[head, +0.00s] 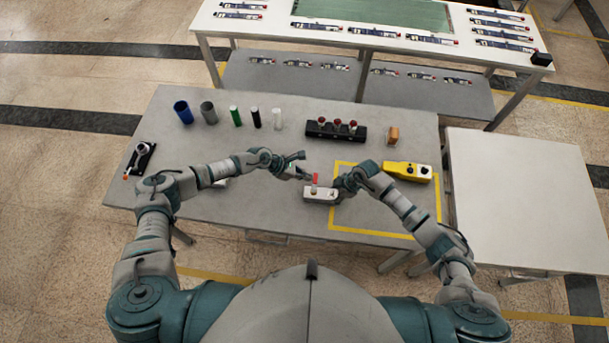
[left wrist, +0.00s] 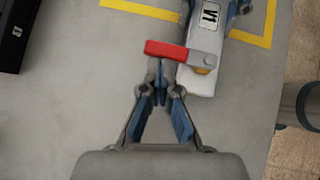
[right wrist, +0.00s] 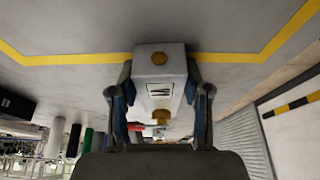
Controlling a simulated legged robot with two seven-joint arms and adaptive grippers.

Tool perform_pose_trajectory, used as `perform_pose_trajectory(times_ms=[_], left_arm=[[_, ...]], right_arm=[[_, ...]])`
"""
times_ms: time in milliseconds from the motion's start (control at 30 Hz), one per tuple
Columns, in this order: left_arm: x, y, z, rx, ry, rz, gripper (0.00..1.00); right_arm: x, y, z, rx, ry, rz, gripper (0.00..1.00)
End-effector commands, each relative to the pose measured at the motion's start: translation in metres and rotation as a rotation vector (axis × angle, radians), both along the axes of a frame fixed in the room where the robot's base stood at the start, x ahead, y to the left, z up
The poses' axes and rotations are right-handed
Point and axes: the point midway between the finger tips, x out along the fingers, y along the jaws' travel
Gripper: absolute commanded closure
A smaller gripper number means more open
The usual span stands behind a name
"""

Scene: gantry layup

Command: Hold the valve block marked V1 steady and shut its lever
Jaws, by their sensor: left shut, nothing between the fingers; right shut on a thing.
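The white valve block (head: 320,195) marked V1 lies on the grey table at the left edge of the yellow taped rectangle. Its V1 label shows in the left wrist view (left wrist: 209,15). Its red lever (left wrist: 166,50) sticks out crosswise from the pivot, past the block's side. My right gripper (right wrist: 158,92) is shut on the block, one finger on each side. My left gripper (left wrist: 160,92) is shut and empty, its fingertips close beside the lever; I cannot tell whether they touch it.
A yellow box (head: 407,171) with black knobs lies right of my right gripper. A black rack (head: 336,131) with red-topped parts and an orange-brown block (head: 393,135) stand behind. A blue cup (head: 183,112) and several cylinders stand back left. The taped rectangle (head: 385,234) is largely clear.

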Motion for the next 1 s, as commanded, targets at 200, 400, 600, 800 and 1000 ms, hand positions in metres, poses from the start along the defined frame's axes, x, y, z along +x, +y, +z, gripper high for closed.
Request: perform_pose_trajectory(times_ms=[200,400,600,800,1000], left_arm=[[-0.005,-0.002,0.002,-0.009,-0.002,-0.005,1.0],[-0.012,0.005,0.003,-0.009,-0.001,-0.005,1.0],[-0.011,0.017,0.001,-0.007,0.0,-0.002,1.0],[-0.008,0.056,0.012,-0.009,-0.004,-0.001,1.0],[-0.008,0.09,0.045,-0.008,-0.004,-0.001,1.0]], right_arm=[[-0.004,0.008,0.0,0.013,0.004,0.013,1.0],[-0.004,0.007,0.0,0.012,0.003,0.01,1.0],[-0.003,0.006,0.0,0.01,0.002,0.007,1.0],[-0.002,0.004,0.0,0.007,0.002,0.006,1.0],[-0.002,0.004,0.0,0.006,0.001,0.005,1.0]])
